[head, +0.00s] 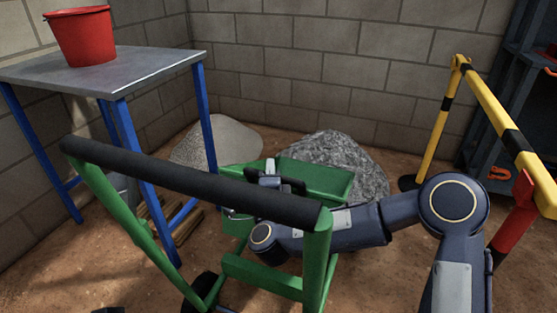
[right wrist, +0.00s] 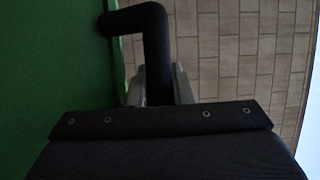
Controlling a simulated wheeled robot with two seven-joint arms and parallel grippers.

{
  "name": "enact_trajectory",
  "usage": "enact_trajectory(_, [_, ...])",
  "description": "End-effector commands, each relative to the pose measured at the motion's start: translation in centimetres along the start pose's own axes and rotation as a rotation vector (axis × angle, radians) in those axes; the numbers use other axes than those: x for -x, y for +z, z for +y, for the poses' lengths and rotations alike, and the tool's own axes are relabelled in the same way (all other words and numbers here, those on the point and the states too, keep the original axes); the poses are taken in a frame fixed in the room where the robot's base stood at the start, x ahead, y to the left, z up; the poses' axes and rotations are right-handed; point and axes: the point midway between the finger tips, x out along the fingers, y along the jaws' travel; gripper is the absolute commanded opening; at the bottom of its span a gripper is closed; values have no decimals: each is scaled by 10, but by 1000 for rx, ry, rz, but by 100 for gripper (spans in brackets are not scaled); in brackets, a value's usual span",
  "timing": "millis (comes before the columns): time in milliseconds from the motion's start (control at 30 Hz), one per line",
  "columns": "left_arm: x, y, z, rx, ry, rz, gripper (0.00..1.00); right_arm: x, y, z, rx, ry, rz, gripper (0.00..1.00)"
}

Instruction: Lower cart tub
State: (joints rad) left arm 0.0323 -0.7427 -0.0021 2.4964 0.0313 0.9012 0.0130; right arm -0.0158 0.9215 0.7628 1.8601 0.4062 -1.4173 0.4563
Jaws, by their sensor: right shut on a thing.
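The green cart stands in front of me, its push bar (head: 190,183) wrapped in black foam and crossing the view. Beyond the bar is its green tub (head: 322,180), partly hidden by the bar and my right arm; I cannot tell its exact tilt. My right gripper (head: 268,178) is at the tub's near left side, shut on a black handle (head: 292,186). In the right wrist view the bent black handle (right wrist: 155,55) runs down between my fingers (right wrist: 158,88), beside the tub's green wall (right wrist: 50,70). My left gripper is not in view.
A metal table (head: 130,70) with blue legs and a red bucket (head: 82,36) stands at left. Sand (head: 218,143) and grey gravel (head: 338,152) piles lie behind the tub. A yellow-black barrier (head: 490,103) and dark shelf (head: 500,100) stand at right. Wooden planks (head: 160,222) lie left of the cart.

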Motion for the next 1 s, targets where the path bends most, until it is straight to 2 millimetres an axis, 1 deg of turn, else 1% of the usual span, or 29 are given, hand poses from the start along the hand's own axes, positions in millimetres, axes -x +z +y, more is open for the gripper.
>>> enact_trajectory(33, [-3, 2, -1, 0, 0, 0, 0, 7, 5, -1, -1, -13, -7, 0])
enact_trajectory(200, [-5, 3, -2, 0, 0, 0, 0, 16, 9, 2, -4, -14, -7, 0])
enact_trajectory(600, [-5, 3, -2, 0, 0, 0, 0, 18, 11, 1, -6, -18, -8, 0])
enact_trajectory(633, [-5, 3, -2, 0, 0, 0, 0, 18, 11, 1, -6, -18, -8, 22])
enact_trajectory(767, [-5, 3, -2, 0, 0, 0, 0, 18, 10, 2, -5, -15, -8, 39])
enact_trajectory(800, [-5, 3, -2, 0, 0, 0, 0, 18, 10, 3, -5, -14, -7, 41])
enact_trajectory(1000, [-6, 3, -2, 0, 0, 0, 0, 17, 9, 6, -3, -9, -5, 41])
